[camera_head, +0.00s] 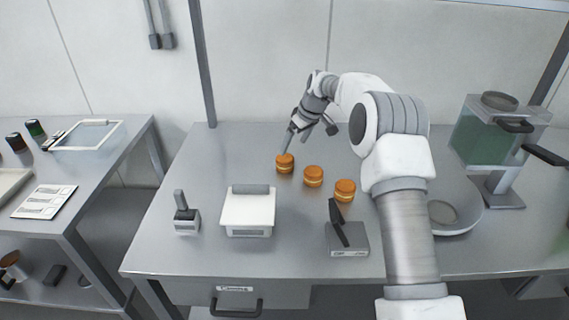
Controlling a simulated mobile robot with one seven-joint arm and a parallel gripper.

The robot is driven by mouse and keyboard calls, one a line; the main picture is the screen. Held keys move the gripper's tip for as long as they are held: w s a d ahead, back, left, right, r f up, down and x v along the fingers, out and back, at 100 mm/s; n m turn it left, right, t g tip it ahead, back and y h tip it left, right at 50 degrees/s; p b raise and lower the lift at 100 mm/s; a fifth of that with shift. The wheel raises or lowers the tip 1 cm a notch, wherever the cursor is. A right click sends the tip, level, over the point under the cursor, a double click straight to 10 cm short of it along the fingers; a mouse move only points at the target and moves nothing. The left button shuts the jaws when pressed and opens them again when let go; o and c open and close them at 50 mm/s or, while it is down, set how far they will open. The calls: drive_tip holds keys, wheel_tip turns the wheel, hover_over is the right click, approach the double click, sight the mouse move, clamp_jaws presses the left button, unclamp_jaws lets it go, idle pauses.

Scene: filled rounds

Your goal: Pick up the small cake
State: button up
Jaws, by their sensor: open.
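Three small round orange-brown cakes with a pale filling band stand in a slanting row on the metal table: a far-left cake (285,163), a middle cake (313,176) and a near-right cake (344,190). My gripper (287,150) reaches down from the back right, with its fingertips at the top of the far-left cake. The gripper is open. One finger shows clearly; the other is partly hidden, and I cannot tell whether they touch the cake.
The table's left back is clear.

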sight(286, 158)
drive_tip(key=x, duration=1)
drive_tip(key=shift+a+r+p, duration=0.1)
drive_tip(key=shift+a+p, duration=0.1)
drive_tip(key=shift+p, duration=0.2)
drive_tip(key=c, duration=0.8)
drive_tip(key=shift+o, duration=0.2)
drive_tip(key=shift+r, duration=0.15)
